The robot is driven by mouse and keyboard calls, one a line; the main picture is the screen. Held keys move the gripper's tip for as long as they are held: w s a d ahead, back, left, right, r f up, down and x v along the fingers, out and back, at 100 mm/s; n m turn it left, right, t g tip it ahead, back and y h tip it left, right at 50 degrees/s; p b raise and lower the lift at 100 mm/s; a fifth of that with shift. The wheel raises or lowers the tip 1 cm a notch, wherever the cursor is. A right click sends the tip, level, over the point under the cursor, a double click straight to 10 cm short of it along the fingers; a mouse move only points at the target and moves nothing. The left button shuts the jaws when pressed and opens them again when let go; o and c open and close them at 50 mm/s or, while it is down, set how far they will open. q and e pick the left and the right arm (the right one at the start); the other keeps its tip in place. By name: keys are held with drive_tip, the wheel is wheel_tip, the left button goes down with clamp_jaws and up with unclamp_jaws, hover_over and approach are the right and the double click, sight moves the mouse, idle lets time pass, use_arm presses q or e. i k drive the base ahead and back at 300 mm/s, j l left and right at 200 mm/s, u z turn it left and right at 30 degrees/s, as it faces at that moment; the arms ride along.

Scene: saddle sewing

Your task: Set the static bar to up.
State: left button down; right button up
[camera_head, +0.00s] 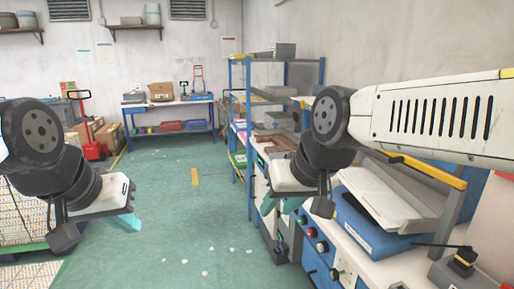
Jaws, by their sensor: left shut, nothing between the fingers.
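A grey bar with yellow edging (425,171) spans above the tray of the bench machine at the right. I cannot tell for sure whether it is the static bar, or how it is set. My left gripper (128,221) hangs over the floor at the left, shut and empty, far from the bench. My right gripper (280,205) is in front of the bench's left end, its teal fingertips apart and nothing seen between them. My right arm hides part of the machine and bench.
The blue bench front (318,262) carries several buttons and a switch panel (343,272). A blue shelf rack (248,120) stands behind it. A black and yellow device (463,262) sits at the near right. The green floor (190,235) between my grippers is clear.

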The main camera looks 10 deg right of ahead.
sight(432, 172)
drive_tip(key=z, duration=1.75)
drive_tip(key=i+j+u, duration=0.1)
drive_tip(key=i, duration=0.4)
